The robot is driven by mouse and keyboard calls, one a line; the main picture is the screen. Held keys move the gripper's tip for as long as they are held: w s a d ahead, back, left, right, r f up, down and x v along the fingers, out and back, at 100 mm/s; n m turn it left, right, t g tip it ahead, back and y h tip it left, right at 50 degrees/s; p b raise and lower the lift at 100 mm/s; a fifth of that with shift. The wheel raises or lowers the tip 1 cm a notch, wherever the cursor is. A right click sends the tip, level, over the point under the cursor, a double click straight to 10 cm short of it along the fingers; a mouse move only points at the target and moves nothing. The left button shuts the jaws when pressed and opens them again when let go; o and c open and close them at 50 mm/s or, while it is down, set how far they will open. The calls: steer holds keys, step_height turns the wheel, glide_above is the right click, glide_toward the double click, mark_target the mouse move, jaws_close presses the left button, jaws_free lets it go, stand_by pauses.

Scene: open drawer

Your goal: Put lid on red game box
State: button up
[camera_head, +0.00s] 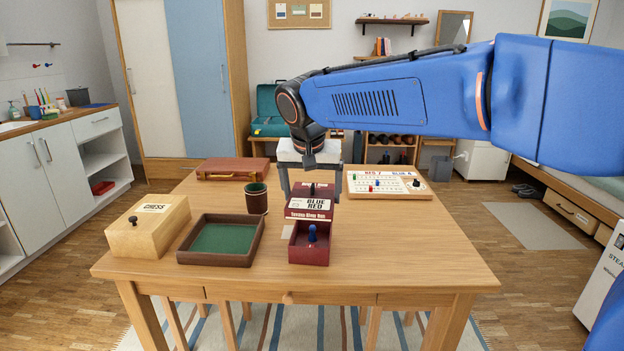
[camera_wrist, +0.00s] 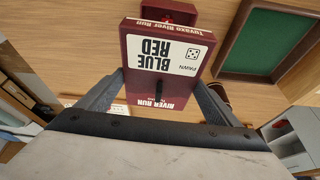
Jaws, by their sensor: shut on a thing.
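The red game box (camera_head: 309,256) stands open near the front middle of the table, with a blue pawn (camera_head: 312,233) upright inside. Its dark red lid (camera_head: 309,214) shows just behind the box, label up, with a small dark knob on top. My gripper (camera_head: 312,187) has one finger on each side of the lid and is shut on it. In the wrist view the lid (camera_wrist: 137,38) sits between the fingers (camera_wrist: 158,88), its white label reading BLUE RED. Part of the box (camera_wrist: 168,12) shows beyond the lid there. I cannot tell the gap under the lid.
Left of the box are a green-lined tray (camera_head: 180,257), a dark cup (camera_head: 257,200) and a wooden chess box (camera_head: 140,238). A brown case (camera_head: 232,170) lies at the back left, a white score board (camera_head: 372,192) at the back right. The front right table is clear.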

step_height(320, 180, down, 6)
steer(key=shift+f, duration=0.15)
stand_by(0.6)
steer(key=shift+f, duration=1.6)
stand_by(2.2)
steer(key=o, duration=0.9)
steer(key=shift+o, duration=0.2)
steer(key=v, duration=1.7)
steer(key=shift+s+a+r, duration=0.1)
steer(key=shift+s, duration=0.05)
